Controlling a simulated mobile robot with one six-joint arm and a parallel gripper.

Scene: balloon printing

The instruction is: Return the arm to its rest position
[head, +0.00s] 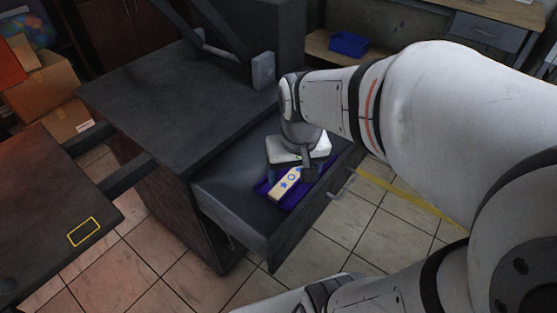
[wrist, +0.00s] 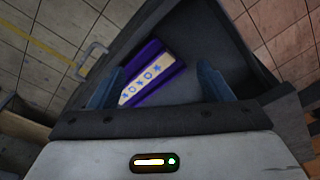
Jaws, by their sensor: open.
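My gripper (wrist: 160,90) is open and empty, its two fingers apart in the wrist view. In the head view my gripper (head: 298,160) is over the open drawer (head: 230,195) of a dark cabinet, and my white arm reaches in from the right. A cream block with blue star marks (head: 287,184) lies in a purple tray (head: 265,187) in the drawer, just below the gripper. The block (wrist: 146,83) and the purple tray (wrist: 150,53) show beyond the fingers in the wrist view. The gripper hides part of the tray in the head view.
The cabinet top (head: 180,95) is behind the drawer, with a dark machine frame (head: 264,70) on it. A brown table with a yellow rectangle (head: 84,232) is at left. Cardboard boxes (head: 50,90) stand at far left. A blue bin (head: 348,44) sits on a shelf behind.

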